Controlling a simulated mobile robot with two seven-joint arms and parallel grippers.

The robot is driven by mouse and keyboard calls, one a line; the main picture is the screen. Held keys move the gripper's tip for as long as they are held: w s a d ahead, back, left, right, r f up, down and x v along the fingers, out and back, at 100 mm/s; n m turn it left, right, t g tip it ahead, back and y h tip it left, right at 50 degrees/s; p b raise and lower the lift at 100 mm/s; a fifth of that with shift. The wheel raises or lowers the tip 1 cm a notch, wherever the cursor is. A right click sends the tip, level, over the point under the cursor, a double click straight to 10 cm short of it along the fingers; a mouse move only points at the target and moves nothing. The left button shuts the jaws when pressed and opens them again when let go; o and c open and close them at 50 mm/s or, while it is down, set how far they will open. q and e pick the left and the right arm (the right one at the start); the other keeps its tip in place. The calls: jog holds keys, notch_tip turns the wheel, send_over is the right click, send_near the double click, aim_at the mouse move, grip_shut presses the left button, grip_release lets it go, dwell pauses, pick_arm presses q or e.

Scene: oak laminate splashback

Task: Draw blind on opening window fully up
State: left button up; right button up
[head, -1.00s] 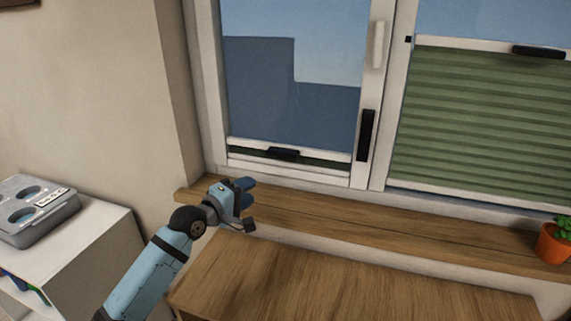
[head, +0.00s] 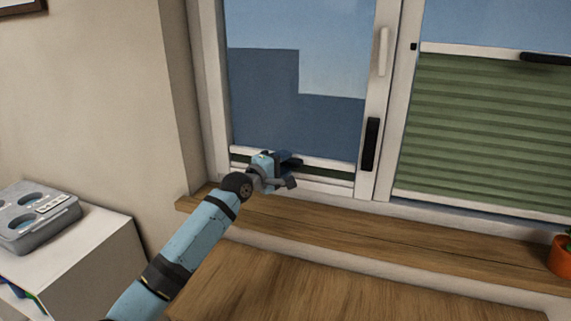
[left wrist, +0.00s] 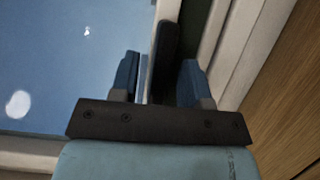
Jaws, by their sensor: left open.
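The opening window (head: 374,90) is the left sash, with a pale upright handle (head: 383,52) on its right frame. Its green blind (head: 325,173) is gathered into a thin strip at the bottom, under a white rail (head: 332,165). My left gripper (head: 292,172) is at this rail and hides its black grip in the head view. In the left wrist view the gripper (left wrist: 158,78) is open, with the black grip (left wrist: 166,55) between its fingers or just beyond them; contact cannot be told. My right gripper is out of view.
The right window has a green blind (head: 480,130) covering most of it. A wooden sill (head: 400,237) runs below, with an orange pot (head: 562,257) at right. A wooden surface (head: 330,285) lies in front. A grey device (head: 38,215) stands on a white cabinet at left.

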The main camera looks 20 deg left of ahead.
pick_arm(q)
jog(key=shift+w+d, duration=0.2)
jog(key=shift+w, duration=0.2)
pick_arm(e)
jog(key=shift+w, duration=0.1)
pick_arm(q)
jog(key=shift+c, duration=0.2)
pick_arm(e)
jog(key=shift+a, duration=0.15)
pick_arm(q)
jog(key=c, duration=0.7)
grip_shut()
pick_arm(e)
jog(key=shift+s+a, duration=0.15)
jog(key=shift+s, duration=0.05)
